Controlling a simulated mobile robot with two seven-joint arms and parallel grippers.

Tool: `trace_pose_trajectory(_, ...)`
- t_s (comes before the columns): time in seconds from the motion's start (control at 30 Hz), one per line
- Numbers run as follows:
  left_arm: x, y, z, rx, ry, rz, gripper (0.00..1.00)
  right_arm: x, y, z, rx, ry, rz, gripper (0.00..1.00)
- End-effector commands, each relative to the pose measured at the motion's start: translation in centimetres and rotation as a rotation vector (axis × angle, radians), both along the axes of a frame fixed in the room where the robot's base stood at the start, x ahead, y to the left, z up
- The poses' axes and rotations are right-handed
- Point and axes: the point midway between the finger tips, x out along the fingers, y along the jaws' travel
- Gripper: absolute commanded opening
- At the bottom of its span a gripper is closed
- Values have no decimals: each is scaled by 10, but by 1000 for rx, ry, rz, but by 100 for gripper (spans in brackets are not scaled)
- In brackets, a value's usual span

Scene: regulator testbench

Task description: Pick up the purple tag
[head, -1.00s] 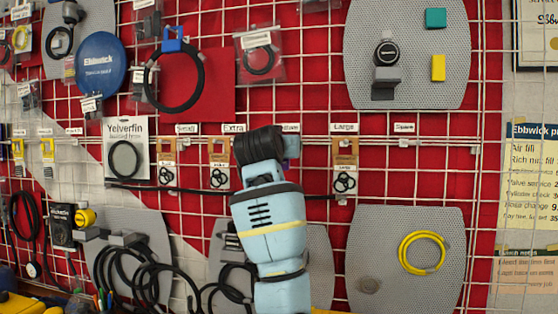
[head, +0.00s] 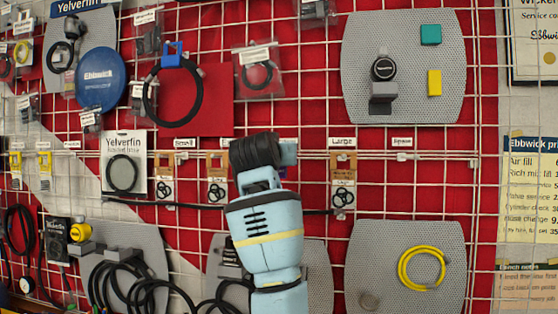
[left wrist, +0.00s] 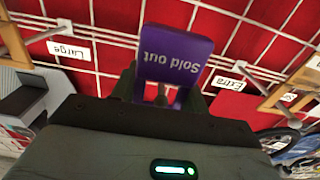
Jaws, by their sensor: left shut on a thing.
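The purple tag (left wrist: 173,62) reads "Sold out" and appears upside down in the left wrist view. My left gripper (left wrist: 160,97) is shut on its lower part, and the lettered face stands out beyond the fingers. In the head view, my left gripper (head: 265,152) is in front of the red grid wall, between the "Extra" and "Large" hooks. I cannot tell whether the tag still touches the rail. My right gripper is in neither current view.
A "Large" hook card with black O-rings (head: 343,180) hangs close right of my gripper, and an "Extra" one (head: 217,180) hangs left. A grey panel with a yellow coil (head: 422,268) is lower right. Black hoses (head: 125,280) loop lower left.

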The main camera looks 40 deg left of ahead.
Motion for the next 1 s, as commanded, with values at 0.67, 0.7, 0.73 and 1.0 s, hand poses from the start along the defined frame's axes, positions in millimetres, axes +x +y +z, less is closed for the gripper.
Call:
trace_pose_trajectory(0.67, -122, -68, 0, 0, -4, -2, 23, 1, 0, 2, 0, -4, 1, 36)
trace_pose_trajectory(0.7, -127, -71, 0, 0, -4, -3, 23, 1, 0, 2, 0, -4, 1, 36)
trace_pose_trajectory(0.73, -131, -73, 0, 0, -4, -1, 23, 1, 0, 2, 0, -4, 1, 36)
trace_pose_trajectory(1.0, -149, -82, -1, -1, 0, -1, 23, 1, 0, 1, 0, -4, 1, 36)
